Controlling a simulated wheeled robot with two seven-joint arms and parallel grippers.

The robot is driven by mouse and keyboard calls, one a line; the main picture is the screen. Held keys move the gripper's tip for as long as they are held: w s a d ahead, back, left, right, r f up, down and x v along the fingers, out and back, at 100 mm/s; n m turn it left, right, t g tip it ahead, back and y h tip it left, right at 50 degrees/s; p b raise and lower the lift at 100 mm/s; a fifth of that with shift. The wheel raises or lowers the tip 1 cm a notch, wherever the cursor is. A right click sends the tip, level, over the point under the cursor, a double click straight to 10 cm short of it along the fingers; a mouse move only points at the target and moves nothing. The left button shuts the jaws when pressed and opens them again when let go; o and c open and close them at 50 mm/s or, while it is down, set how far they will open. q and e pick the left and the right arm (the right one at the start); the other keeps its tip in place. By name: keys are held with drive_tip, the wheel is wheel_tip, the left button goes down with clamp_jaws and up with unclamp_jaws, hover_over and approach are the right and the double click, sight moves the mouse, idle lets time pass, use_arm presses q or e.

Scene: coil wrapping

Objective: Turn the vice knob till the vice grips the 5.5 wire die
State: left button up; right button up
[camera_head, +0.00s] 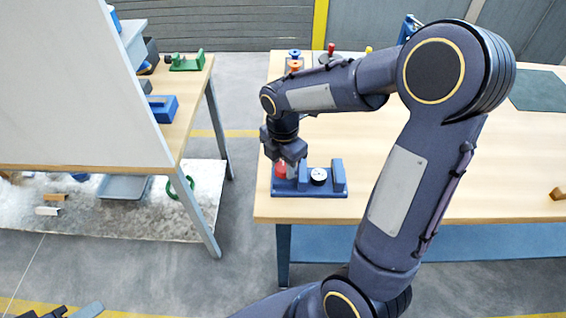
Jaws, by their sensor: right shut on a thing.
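A blue vice (334,190) sits at the near left corner of the right-hand wooden table. A small round piece with a pale face and dark rim (319,176), apparently the 5.5 wire die, sits between its blue blocks. I cannot tell whether the jaws touch it. My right gripper (286,166) points down at the vice's left end. It is shut on the red vice knob (281,172), which the fingers partly hide. Dark grey parts at the bottom left edge seem to be my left gripper (72,312), cut off by the frame.
Several small coloured items, including an orange and blue one (295,62), stand at the table's far left, partly behind my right arm. A dark green mat (540,90) lies at the far right. A separate left table holds a green vice (187,62). Floor separates the tables.

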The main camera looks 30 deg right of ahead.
drive_tip(key=m, duration=0.3)
drive_tip(key=shift+m, duration=0.4)
drive_tip(key=m, duration=0.3)
drive_tip(key=shift+m+b, duration=0.35)
drive_tip(key=shift+m, duration=0.05)
drive_tip(key=m, duration=0.7)
drive_tip(key=shift+r+b, duration=0.1)
drive_tip(key=shift+b, duration=0.2)
drive_tip(key=m, duration=0.3)
drive_tip(key=shift+m, duration=0.4)
drive_tip(key=m, duration=0.3)
drive_tip(key=shift+m, duration=0.3)
drive_tip(key=m, duration=0.3)
drive_tip(key=shift+m, duration=0.3)
drive_tip(key=shift+w+m, duration=0.1)
drive_tip(key=shift+m, duration=1.8)
